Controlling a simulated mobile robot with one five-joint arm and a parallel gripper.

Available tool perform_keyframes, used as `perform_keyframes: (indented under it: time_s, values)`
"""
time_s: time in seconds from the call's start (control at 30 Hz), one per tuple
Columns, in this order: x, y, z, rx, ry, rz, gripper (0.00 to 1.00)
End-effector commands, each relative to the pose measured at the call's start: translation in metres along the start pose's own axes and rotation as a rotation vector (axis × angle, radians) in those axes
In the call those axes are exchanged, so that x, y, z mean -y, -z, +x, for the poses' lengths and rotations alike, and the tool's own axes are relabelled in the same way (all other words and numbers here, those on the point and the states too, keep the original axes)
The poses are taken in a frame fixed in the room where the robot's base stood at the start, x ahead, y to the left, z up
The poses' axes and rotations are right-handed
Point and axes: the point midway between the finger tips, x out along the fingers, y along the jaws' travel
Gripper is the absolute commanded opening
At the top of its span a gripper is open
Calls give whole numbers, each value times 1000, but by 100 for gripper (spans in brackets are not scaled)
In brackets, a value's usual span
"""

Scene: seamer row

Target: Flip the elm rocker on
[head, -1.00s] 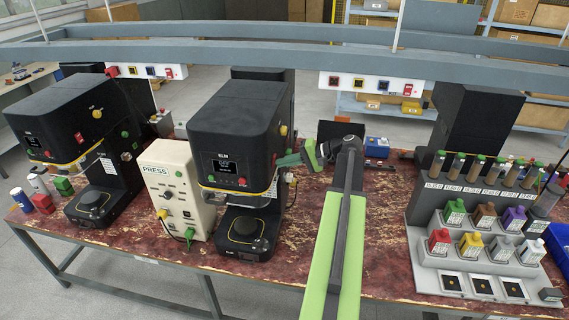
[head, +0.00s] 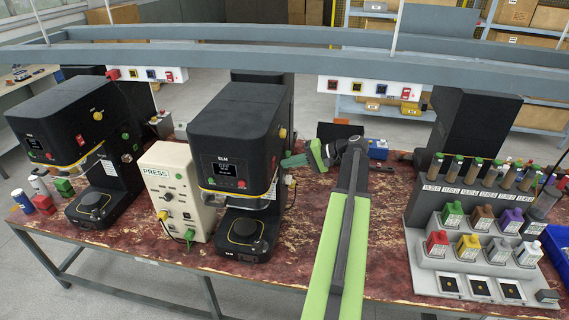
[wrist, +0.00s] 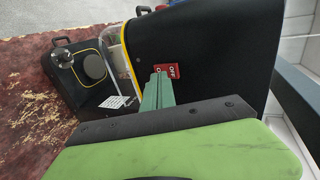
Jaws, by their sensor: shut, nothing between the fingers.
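The ELM machine (head: 238,130) is the black seamer in the middle of the head view, with a small screen on its front. In the wrist view its dark side panel (wrist: 215,50) carries a red rocker plate (wrist: 174,71) with white lettering. Which way the rocker is tipped I cannot tell. My gripper (head: 285,163) is at the right side of this machine, its green fingers shut and empty. In the wrist view the fingertips (wrist: 159,76) overlap the left part of the red plate. Whether they touch it is unclear. The rocker is hidden in the head view.
A cream PRESS box (head: 170,190) stands left of the ELM machine, and another black machine (head: 70,120) is farther left. A stepped rack (head: 425,262) with coloured bottles stands at the right. A grey rail (head: 300,52) crosses above the bench.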

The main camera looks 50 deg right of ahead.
Motion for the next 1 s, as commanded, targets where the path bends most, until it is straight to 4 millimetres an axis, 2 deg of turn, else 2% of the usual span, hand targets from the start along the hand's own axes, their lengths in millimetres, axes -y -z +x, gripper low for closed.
perform_keyframes:
  time_s: [0.07,0.1,0.2,0.43,0.63,1.0]
  values:
    - [-9,4,-12,0,0,0,0]
    - [-8,4,-26,-4,0,2,0]
    - [-14,4,-51,-4,0,3,0]
    - [-23,2,-92,0,0,1,0]
    - [-27,1,-105,3,0,-1,0]
    - [-28,1,-105,4,0,-1,0]
